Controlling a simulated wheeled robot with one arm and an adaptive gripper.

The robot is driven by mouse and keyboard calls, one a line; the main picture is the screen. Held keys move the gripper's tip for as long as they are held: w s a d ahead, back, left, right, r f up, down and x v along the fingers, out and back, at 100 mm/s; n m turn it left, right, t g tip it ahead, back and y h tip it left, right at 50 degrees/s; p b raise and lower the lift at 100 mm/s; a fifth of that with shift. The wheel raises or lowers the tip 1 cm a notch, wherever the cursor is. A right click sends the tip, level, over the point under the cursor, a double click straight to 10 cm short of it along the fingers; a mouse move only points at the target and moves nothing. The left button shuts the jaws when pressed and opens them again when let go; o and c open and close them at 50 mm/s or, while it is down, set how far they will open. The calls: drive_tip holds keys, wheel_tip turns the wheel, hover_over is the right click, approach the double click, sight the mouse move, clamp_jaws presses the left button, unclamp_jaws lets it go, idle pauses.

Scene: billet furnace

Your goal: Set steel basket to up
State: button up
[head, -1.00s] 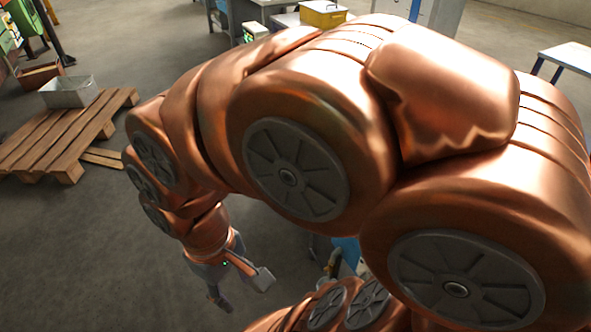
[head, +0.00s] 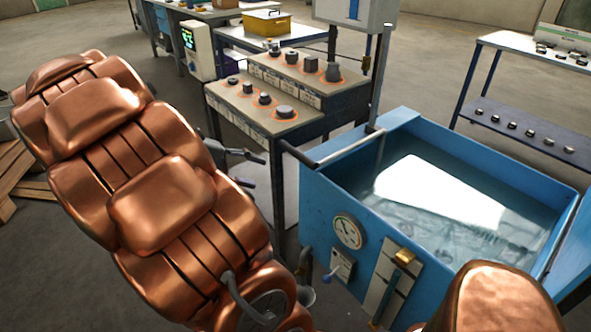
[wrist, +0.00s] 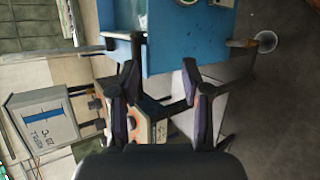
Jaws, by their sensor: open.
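The blue water tank (head: 325,205) stands at the right in the head view. Its wall also shows in the wrist view (wrist: 185,45). Under the water are blurred grey shapes (head: 480,240); I cannot tell whether they are the steel basket, and a bright reflection hides part of the water. A grey horizontal bar (head: 345,147) runs over the tank's left rim beside an upright post (head: 380,80). My gripper (head: 258,170) is open and empty, left of the tank and apart from the bar. In the wrist view its spread fingers (wrist: 160,78) point at the tank side.
A bench with dark parts in orange rings (head: 285,112) stands behind my gripper. A grey cabinet (wrist: 42,120) shows in the wrist view. A blue-legged table (head: 525,130) stands right.

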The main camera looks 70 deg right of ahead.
sight(292, 154)
drive_tip(key=w+d+f+m+g+h+b, duration=0.1)
drive_tip(key=d+f+g+b, duration=0.15)
drive_tip(key=d, duration=0.35)
drive_tip(key=w+d+f+m+g+h+b, duration=0.1)
drive_tip(key=d+f+g+b, duration=0.15)
drive_tip(key=d, duration=0.35)
drive_tip(key=shift+m+t, duration=0.3)
drive_tip(key=shift+t, duration=0.2)
drive_tip(key=shift+r+b+x, duration=0.15)
drive_tip(key=shift+b+x, duration=0.1)
drive_tip(key=shift+x, duration=1.1)
drive_tip(key=shift+r+b+x, duration=0.15)
drive_tip(key=shift+b+x, duration=0.1)
drive_tip(key=shift+x, duration=1.05)
drive_tip(key=shift+r+b+x, duration=0.2)
drive_tip(key=shift+b+x, duration=0.05)
drive_tip(key=shift+x, duration=1.1)
drive_tip(key=shift+d, duration=0.15)
clamp_jaws()
